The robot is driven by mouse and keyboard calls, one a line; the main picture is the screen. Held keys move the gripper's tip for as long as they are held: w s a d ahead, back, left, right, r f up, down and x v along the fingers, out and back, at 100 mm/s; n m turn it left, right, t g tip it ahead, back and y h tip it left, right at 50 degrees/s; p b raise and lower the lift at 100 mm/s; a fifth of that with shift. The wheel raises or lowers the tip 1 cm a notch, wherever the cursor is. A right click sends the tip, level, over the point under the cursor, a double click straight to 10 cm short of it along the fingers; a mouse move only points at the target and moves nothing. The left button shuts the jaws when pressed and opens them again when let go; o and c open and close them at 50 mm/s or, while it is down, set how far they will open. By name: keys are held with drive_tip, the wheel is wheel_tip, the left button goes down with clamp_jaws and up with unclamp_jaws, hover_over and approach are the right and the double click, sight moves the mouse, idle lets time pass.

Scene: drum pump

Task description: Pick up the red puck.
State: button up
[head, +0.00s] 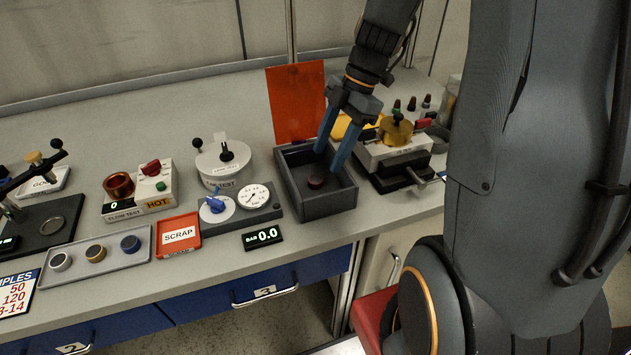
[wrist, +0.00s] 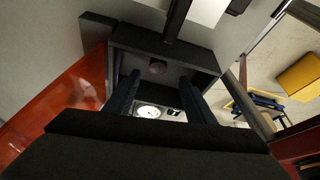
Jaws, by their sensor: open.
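In the wrist view my gripper (wrist: 157,85) has one finger at each side of the picture's middle. I cannot tell how high the fingertips are.
A gauge block (head: 245,202) stands close left of the box. A grey machine with a yellow knob (head: 395,130) stands close right. An orange panel (head: 296,100) rises behind. A scrap tray (head: 180,251) lies farther left.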

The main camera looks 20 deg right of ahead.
sight(316, 179)
drive_tip(key=shift+w+p+x, duration=0.2)
drive_tip(key=shift+p+x, duration=0.75)
drive_tip(key=shift+x, duration=2.25)
drive_tip(key=c, duration=1.1)
drive_tip(key=shift+r, duration=0.1)
drive_tip(key=shift+r, duration=6.45)
